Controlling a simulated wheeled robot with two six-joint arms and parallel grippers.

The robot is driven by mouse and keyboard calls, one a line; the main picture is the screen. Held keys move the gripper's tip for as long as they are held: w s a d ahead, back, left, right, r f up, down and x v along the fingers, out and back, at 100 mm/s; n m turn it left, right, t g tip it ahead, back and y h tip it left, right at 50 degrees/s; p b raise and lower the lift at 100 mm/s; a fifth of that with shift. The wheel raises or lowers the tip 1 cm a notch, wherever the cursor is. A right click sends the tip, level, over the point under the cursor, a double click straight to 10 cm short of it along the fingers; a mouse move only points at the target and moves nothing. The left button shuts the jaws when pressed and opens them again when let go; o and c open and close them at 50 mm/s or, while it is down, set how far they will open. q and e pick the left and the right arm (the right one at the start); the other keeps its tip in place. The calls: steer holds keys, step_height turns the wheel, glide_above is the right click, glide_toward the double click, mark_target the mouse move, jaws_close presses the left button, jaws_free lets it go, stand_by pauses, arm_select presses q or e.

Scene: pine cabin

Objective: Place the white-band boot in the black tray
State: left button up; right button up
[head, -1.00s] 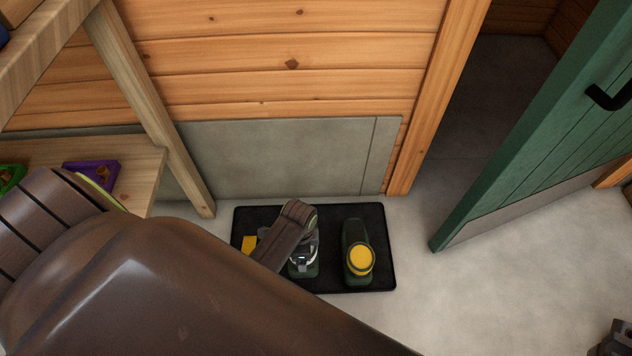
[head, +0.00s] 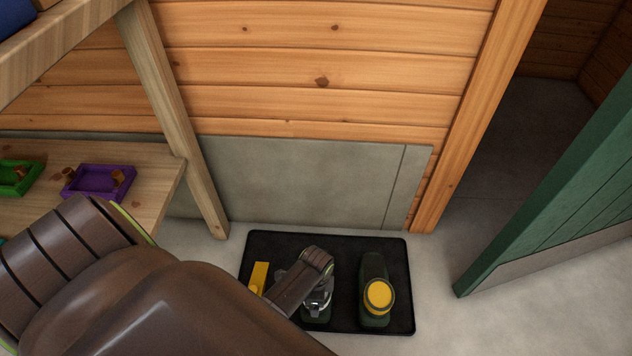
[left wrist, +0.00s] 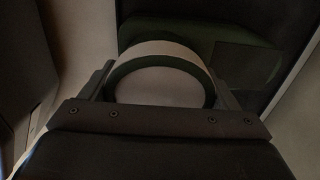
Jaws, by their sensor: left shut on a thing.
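The white-band boot (head: 317,312) is dark green with a pale band around its top. It is upright over the middle of the black tray (head: 345,246), and its lower end seems to be at the tray floor; I cannot tell if it touches. My left gripper (head: 318,290) is shut on its top from above and hides part of it. In the left wrist view the round white band (left wrist: 165,47) sits between the fingers of my gripper (left wrist: 162,88). My right gripper is out of view.
A green boot with a yellow top (head: 378,297) stands in the tray's right part. A yellow piece (head: 259,276) shows at its left. A wooden shelf (head: 150,200) with a purple tray (head: 98,182) is at left, a green door (head: 560,200) at right. Floor beside the tray is clear.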

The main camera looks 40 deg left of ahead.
arm_select(q)
steer(key=o, duration=1.6)
steer(key=shift+f, duration=0.1)
